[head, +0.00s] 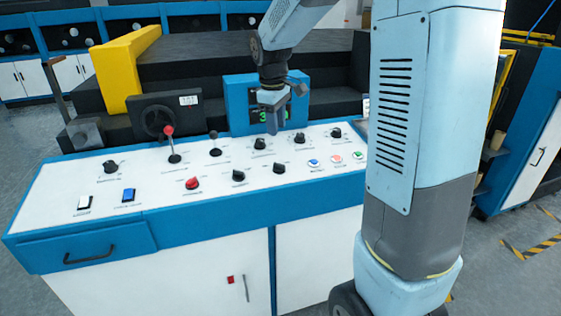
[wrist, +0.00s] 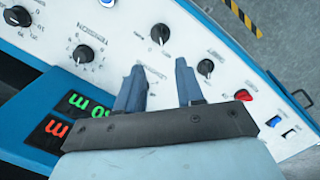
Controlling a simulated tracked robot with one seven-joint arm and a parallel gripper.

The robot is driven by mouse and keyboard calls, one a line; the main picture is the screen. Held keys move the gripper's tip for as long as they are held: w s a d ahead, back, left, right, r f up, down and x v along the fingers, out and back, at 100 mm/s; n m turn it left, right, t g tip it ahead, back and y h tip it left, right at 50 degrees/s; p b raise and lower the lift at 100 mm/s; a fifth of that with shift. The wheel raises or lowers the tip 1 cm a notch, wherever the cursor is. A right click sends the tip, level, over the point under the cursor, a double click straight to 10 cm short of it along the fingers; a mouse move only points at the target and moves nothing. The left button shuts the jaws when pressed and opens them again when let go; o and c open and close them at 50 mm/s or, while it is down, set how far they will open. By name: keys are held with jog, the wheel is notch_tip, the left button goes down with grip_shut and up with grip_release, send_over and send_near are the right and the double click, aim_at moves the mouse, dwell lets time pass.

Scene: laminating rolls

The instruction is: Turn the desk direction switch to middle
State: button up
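The white control desk (head: 140,190) carries several black rotary knobs, and their labels are too small to read, so I cannot tell which is the direction switch. In the head view, knobs show in a front row (head: 238,175) (head: 278,167) and a back row (head: 260,143) (head: 299,138). My gripper (head: 272,122) hangs above the back of the desk, fingers down, close behind the back-row knobs. In the wrist view my gripper (wrist: 158,75) has its two fingers apart with nothing between them. Two black knobs (wrist: 160,34) (wrist: 205,67) lie beyond the fingertips, apart from them.
A red-topped lever (head: 170,140) and a black lever (head: 214,145) stand up left of my gripper. A blue display box (head: 238,95) stands behind the desk. A red knob (head: 193,183), rocker switches (head: 128,195) and small buttons (head: 313,162) are also on the desk.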

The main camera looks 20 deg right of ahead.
aim_at(279, 164)
jog(key=f, duration=0.9)
jog(key=w+d+f, duration=0.1)
jog(key=f, duration=0.3)
jog(key=shift+w+d+f, duration=0.1)
jog(key=shift+f, duration=0.2)
